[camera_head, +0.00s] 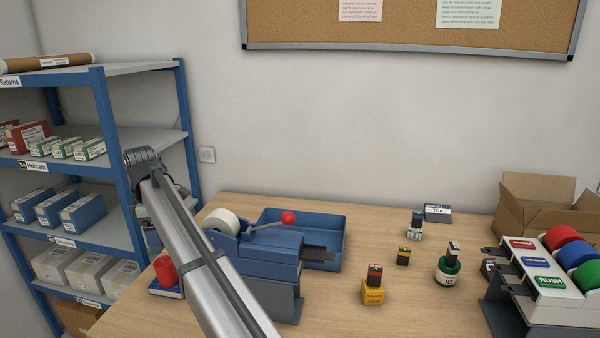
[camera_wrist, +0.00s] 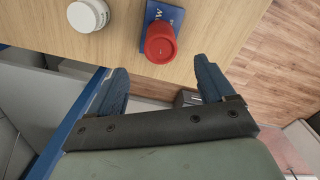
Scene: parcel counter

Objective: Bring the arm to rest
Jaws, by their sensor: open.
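My arm (camera_head: 205,260) reaches from the bottom of the head view up and left, toward the shelf side of the counter. In the head view its end hides my gripper's fingers. In the wrist view my gripper (camera_wrist: 160,85) is open, its two dark blue fingers apart with nothing held between them. Beyond the fingertips, a red cylinder (camera_wrist: 160,42) stands on a blue booklet or pad (camera_wrist: 172,14) near the counter's edge. The red cylinder also shows in the head view (camera_head: 165,270), just left of my arm.
A blue-framed shelf (camera_head: 112,150) with parcels stands close by at left. The wooden counter (camera_head: 350,240) carries a blue tape dispenser (camera_head: 265,250), a blue tray (camera_head: 325,225), several stamps, a label holder (camera_head: 540,300) with coloured rolls and a cardboard box (camera_head: 535,205). A white roll (camera_wrist: 88,15) shows too.

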